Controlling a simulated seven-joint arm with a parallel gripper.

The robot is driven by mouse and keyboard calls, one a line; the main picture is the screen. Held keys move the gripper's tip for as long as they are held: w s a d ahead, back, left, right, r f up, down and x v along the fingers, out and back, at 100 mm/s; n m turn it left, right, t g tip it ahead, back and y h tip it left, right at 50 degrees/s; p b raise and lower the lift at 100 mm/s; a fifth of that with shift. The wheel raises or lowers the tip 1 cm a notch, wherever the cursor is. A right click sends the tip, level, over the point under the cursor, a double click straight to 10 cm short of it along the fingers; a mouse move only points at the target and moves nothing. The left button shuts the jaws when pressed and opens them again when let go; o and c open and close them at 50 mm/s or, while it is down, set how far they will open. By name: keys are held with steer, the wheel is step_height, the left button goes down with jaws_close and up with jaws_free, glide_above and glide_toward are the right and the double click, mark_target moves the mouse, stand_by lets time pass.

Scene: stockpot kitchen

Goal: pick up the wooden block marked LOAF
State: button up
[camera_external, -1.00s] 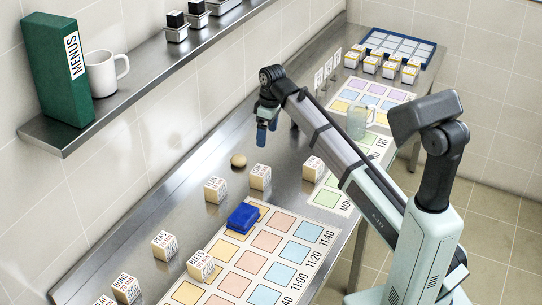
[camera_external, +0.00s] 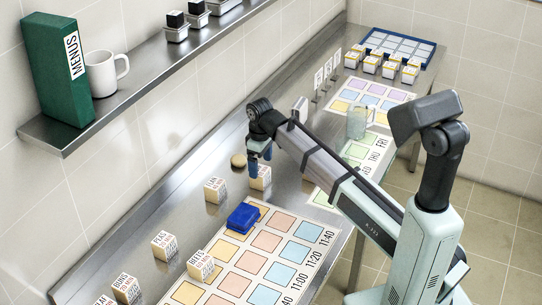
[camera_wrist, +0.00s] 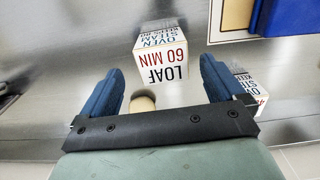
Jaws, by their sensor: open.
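The wooden block marked LOAF (camera_wrist: 165,52) shows in the wrist view just beyond the fingertips, its lettered faces towards me. In the external view it looks to be the block (camera_external: 261,183) below my gripper (camera_external: 259,154), partly hidden behind the fingers. My gripper also shows in the wrist view (camera_wrist: 162,72), with its two blue fingers wide apart and nothing held between them. The fingers are not around the block; the exact height gap is hard to tell.
A round tan object (camera_external: 238,160) lies beside the LOAF block. Another lettered block (camera_external: 215,190) stands to its left. A blue object (camera_external: 243,217) lies on the timetable sheet (camera_external: 310,232). PEAS (camera_external: 164,245) and BEETS (camera_external: 201,265) blocks stand nearer. The wall shelf (camera_external: 140,95) runs above the counter.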

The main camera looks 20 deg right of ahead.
mark_target(260, 170)
steer(key=shift+s+a+f, duration=0.1)
steer(key=shift+a+f, duration=0.05)
steer(key=shift+f, duration=2.65)
steer(key=c, duration=1.1)
steer(key=shift+r, duration=0.1)
